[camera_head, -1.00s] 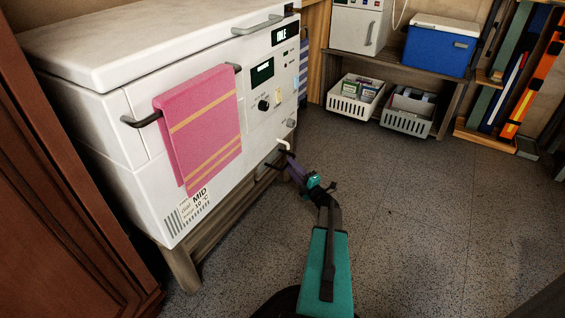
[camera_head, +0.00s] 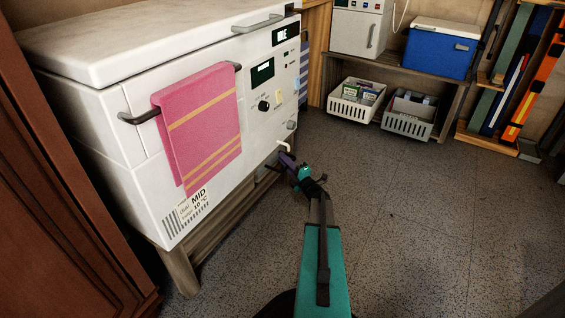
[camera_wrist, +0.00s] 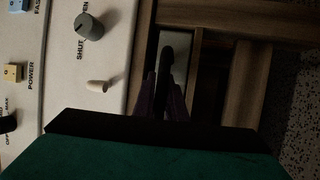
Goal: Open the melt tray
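The white chest unit (camera_head: 75,105) stands on a wooden frame at the left in the head view. In the wrist view, a grey panel (camera_wrist: 178,42), apparently the front of the melt tray, sits between wooden beams below the unit's control face. A dark handle (camera_wrist: 167,62) stands out from it. My gripper (camera_head: 283,163) is low at the unit's right end, by the wooden frame. Its purple fingers (camera_wrist: 164,92) point at the panel, with the handle's lower part between or just behind them. I cannot tell whether they touch or clamp it.
A white spout (camera_wrist: 98,86) and a grey shut/open knob (camera_wrist: 89,26) are close left of my fingers. A pink towel (camera_head: 203,125) hangs on the unit's front rail. White crates (camera_head: 357,100) and a blue cooler (camera_head: 440,50) stand at the back. The floor (camera_head: 420,210) at right is clear.

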